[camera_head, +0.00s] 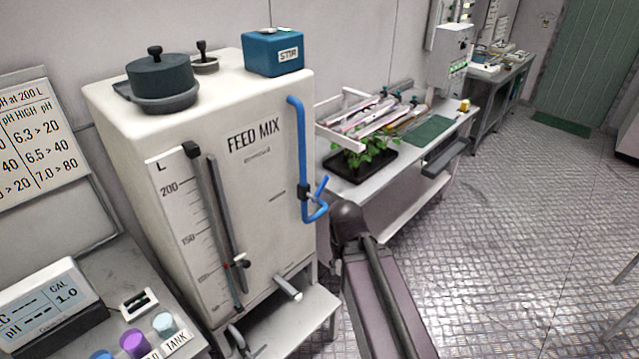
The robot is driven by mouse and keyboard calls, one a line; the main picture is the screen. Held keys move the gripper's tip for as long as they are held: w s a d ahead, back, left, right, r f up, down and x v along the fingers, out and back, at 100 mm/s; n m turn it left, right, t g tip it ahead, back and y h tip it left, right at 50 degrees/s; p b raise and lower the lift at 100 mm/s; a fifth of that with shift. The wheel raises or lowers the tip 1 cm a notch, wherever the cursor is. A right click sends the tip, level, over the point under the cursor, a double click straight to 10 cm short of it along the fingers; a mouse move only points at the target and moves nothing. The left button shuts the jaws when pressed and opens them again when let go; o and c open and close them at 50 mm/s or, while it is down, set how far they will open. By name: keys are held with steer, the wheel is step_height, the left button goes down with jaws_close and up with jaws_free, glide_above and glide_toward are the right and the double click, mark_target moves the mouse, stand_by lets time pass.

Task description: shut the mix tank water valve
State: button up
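The mix tank (262,190) is a tall off-white box labelled FEED MIX, standing left of the middle. A blue water pipe (301,135) runs down its right front edge and hooks at the bottom. The water valve (304,193) is a small dark body on that pipe. Its blue lever (322,187) points up and to the right, at an angle to the pipe. I cannot tell from this whether it is open or shut. My dark arm rises just right of the valve's lower pipe; no gripper fingers show.
The tank carries a dark lid (162,80), a blue STIR box (272,52) and a level scale (182,230). A bench (352,188) with a plant tray (360,163) stands behind to the right. A meter (45,308) sits lower left. The floor (500,250) at right is clear.

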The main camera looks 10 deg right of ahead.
steer(key=shift+d, duration=0.1)
step_height(320, 180, up, 19)
steer(key=m+p, duration=1.1)
steer(key=p, duration=0.8)
glide_above(323, 181)
steer(key=shift+f, duration=0.15)
steer(key=shift+f+b, duration=0.2)
steer(key=shift+b, duration=0.2)
step_height(323, 181, down, 13)
steer(key=b, duration=1.3)
steer(key=shift+f, duration=0.2)
